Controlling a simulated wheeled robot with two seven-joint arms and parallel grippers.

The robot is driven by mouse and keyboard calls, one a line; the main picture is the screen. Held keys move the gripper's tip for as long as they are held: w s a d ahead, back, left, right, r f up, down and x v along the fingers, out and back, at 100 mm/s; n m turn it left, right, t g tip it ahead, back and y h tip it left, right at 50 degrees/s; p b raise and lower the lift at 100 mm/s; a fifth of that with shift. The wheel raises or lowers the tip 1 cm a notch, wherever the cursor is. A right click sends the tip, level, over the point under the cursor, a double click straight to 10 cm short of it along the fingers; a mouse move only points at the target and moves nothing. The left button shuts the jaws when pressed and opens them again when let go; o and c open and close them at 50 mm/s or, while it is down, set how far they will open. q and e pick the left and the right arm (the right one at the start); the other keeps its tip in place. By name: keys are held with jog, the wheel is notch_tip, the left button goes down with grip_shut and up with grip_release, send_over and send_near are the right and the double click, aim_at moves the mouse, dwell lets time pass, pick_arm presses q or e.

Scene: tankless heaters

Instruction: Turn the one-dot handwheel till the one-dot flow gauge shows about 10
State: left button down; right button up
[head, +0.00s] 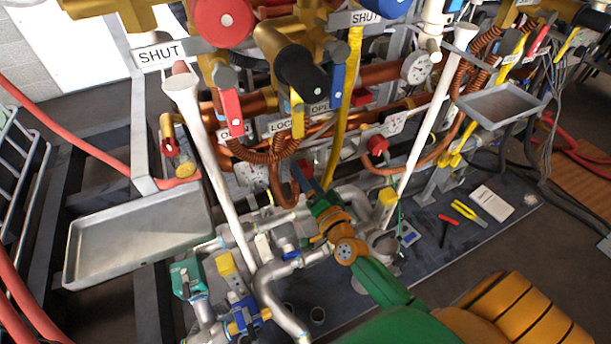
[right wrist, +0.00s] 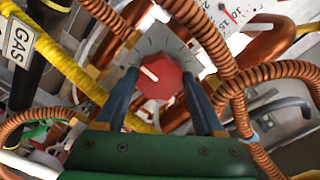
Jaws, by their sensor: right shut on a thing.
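A red handwheel (right wrist: 165,70) with a white pointer line sits on a grey scale plate (right wrist: 158,42) in the right wrist view. My right gripper (right wrist: 160,85) has one dark blue finger on each side of this wheel and is shut on it. In the head view, my right gripper (head: 306,180) reaches in among the copper pipes, and the wheel is mostly hidden there. I see no dot mark on the wheel. My left gripper is out of view.
Coiled copper hoses (right wrist: 228,60) and a yellow hose (right wrist: 62,55) run close around my right gripper. A white slanted post (head: 208,155) stands left of it. Other gauges (head: 417,68) and red wheels (head: 377,145) are nearby. A grey tray (head: 135,235) is at left.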

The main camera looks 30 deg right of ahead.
jog(key=shift+m, duration=0.3)
dwell(0.4)
jog(key=o, duration=1.1)
jog(key=s, duration=0.7)
jog(key=shift+a, duration=0.2)
